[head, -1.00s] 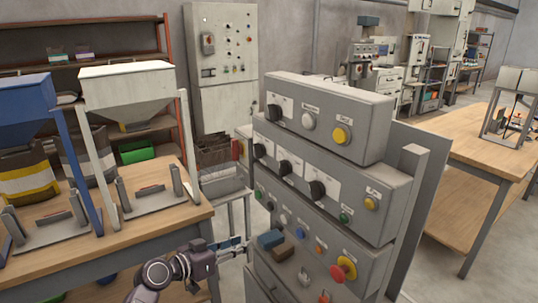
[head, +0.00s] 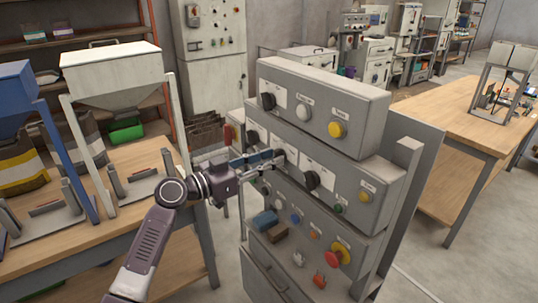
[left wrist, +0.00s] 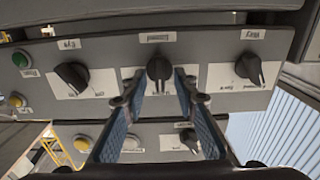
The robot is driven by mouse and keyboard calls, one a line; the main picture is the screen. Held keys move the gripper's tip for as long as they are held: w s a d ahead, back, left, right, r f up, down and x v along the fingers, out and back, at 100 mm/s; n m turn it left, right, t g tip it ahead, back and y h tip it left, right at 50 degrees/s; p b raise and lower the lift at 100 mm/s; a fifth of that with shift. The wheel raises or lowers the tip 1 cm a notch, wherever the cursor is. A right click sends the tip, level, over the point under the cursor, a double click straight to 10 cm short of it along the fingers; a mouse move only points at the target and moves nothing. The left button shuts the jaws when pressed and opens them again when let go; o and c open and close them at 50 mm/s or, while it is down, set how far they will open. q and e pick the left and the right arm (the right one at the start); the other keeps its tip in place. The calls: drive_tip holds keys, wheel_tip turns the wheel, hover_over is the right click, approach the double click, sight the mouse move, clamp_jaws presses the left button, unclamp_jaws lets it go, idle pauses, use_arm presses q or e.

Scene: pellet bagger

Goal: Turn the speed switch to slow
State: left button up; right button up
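The control panel (head: 375,185) has a middle tier with three black rotary knobs on white plates. The middle knob (left wrist: 159,68) has a small label above it in the left wrist view, too blurred to read surely; its pointer ridge points down in that view. My left gripper (head: 274,160) reaches the panel's middle tier in the head view and partly covers this knob. In the left wrist view the two blue-padded fingers (left wrist: 160,86) are apart, with their tips just below and on either side of the knob. Contact cannot be told. My right gripper is not in view.
Neighbouring knobs sit on both sides, one (left wrist: 72,74) left and one (left wrist: 249,68) right in the wrist view. A red mushroom button (head: 338,254) and toggle switches are lower on the panel. A wooden bench with hoppers (head: 112,68) stands left, another table (head: 480,125) right.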

use_arm(q)
drive_tip(key=shift+d, duration=0.1)
drive_tip(key=shift+c, duration=0.7)
clamp_jaws()
drive_tip(key=shift+w, duration=0.1)
drive_tip(key=shift+w+f+n+b, duration=0.1)
drive_tip(key=shift+n+b, duration=1.4)
drive_tip(key=shift+n, duration=3.4)
drive_tip(key=shift+o, duration=0.7)
unclamp_jaws()
